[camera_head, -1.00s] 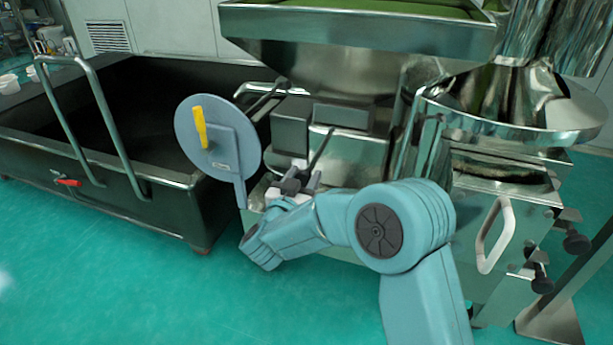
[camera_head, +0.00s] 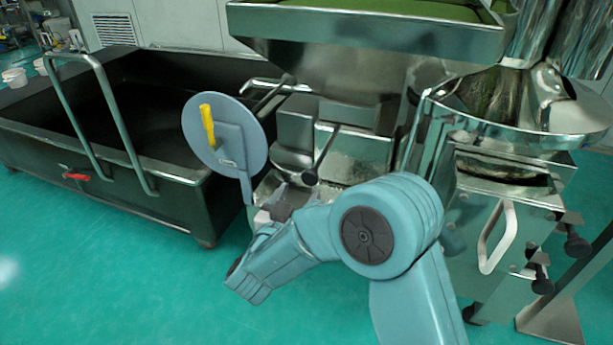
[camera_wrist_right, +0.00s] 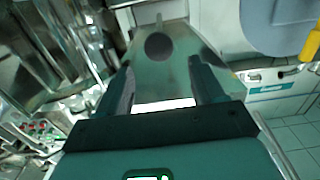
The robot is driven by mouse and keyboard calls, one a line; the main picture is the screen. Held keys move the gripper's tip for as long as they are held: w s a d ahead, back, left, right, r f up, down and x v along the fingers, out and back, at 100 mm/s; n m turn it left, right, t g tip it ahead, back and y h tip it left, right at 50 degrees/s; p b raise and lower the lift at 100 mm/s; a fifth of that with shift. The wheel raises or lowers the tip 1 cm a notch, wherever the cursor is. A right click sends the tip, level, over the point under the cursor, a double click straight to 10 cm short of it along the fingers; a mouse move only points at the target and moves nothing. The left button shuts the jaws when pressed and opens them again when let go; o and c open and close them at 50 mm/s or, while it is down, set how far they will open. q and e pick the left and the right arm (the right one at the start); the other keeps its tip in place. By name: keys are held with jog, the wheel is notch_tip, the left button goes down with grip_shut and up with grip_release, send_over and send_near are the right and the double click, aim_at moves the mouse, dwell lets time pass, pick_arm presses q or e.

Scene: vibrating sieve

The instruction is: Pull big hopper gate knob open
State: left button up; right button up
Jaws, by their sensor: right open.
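The dark round knob (camera_head: 310,177) sits at the lower end of a thin rod that slants down from under the big steel hopper (camera_head: 360,40). My right gripper (camera_head: 287,200) is just below and left of the knob in the head view, open and apart from it. In the right wrist view the open fingers (camera_wrist_right: 160,88) point toward a dark round knob (camera_wrist_right: 158,46), which lies beyond the fingertips, roughly centred between them. Nothing is between the fingers. My left gripper is not in view.
A grey disc with a yellow handle (camera_head: 207,125) stands close left of the gripper. A black bin with rails (camera_head: 170,178) fills the left. The steel sieve machine (camera_head: 500,230) stands at right. Green floor (camera_head: 130,290) is clear in front.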

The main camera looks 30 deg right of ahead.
jog(key=p+v, duration=0.1)
jog(key=v, duration=0.7)
jog(key=shift+s, duration=0.2)
